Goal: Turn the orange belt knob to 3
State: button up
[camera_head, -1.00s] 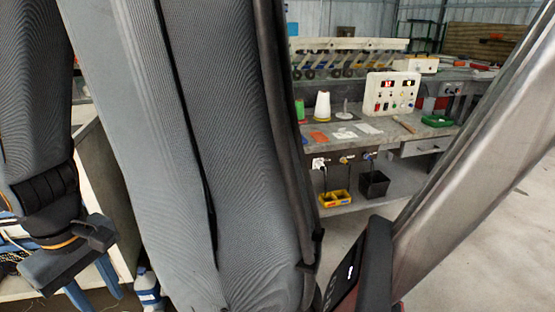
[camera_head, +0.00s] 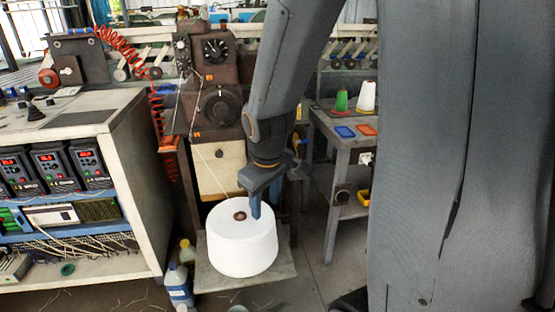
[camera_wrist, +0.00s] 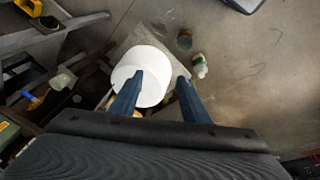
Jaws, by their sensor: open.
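I cannot make out an orange belt knob with numbers in either view. The dark brown sewing machine (camera_head: 218,80) stands on its stand in the head view, with a large round black wheel and small orange marks on its body. My gripper (camera_head: 255,208) points down in front of the machine, just above the white thread spool. In the wrist view my gripper (camera_wrist: 160,80) shows two blue fingers apart with nothing held between them. The left finger overlaps the picture of the spool; I cannot tell whether it touches.
The big white thread spool (camera_head: 242,250) stands on a low plate (camera_head: 210,282). A cabinet (camera_head: 75,115) with several red-lit drive units is at the left. A blue-labelled bottle (camera_head: 178,286) stands beside the plate. A grey workbench (camera_head: 345,140) is at the right.

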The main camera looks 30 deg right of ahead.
jog(key=w+d+f+n+t+b, duration=0.4)
jog(key=w+d+n+b, duration=0.3)
jog(key=w, duration=0.8)
jog(key=w+d+f+n+t+y+b, duration=0.1)
jog(key=w+d+f+n+t+b, duration=0.3)
jog(key=w+d+n, duration=0.4)
jog(key=w+d+f+n+t+b, duration=0.3)
jog(key=w+d+f+n+b, duration=0.3)
jog(key=w, duration=1.6)
jog(key=shift+w+d+n+t+b, duration=0.35)
jog(key=shift+d+n+b, duration=0.35)
jog(key=shift+n+b, duration=0.95)
jog(key=shift+s, duration=0.15)
jog(key=c, duration=1.1)
jog(key=shift+o, duration=0.2)
jog(key=shift+m, duration=0.25)
